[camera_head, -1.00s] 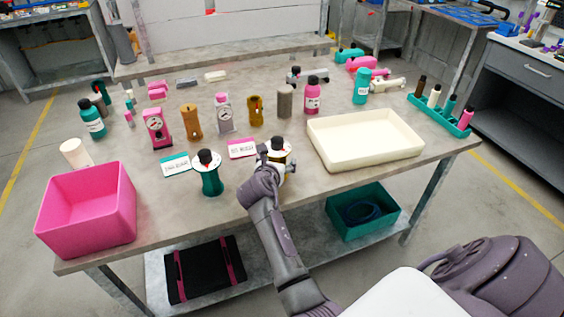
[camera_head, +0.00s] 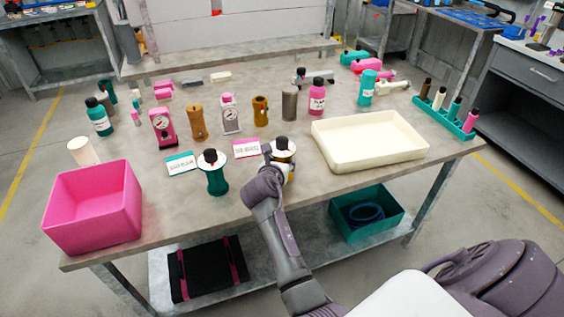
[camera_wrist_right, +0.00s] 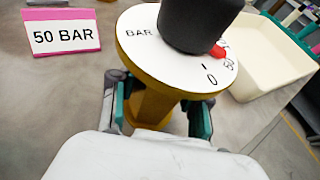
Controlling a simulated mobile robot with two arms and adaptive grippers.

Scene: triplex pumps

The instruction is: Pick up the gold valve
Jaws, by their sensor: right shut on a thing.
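The gold valve (camera_head: 290,171) stands upright near the table's front edge in the head view, with a white dial disc and a black knob on top. My right gripper (camera_head: 277,168) reaches it from the front and is shut on its body. In the right wrist view the valve's gold body (camera_wrist_right: 152,105) sits between the two fingers (camera_wrist_right: 160,112), below the dial with "BAR" and "0" on it. Part of the body is hidden behind my gripper. My left gripper does not show in any view.
A teal valve (camera_head: 214,175) stands just left. A pink-edged "50 BAR" sign (camera_wrist_right: 63,33) is behind it, a cream tray (camera_head: 370,160) to the right. A pink bin (camera_head: 95,210) is at the front left. Several gauges and bottles stand farther back.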

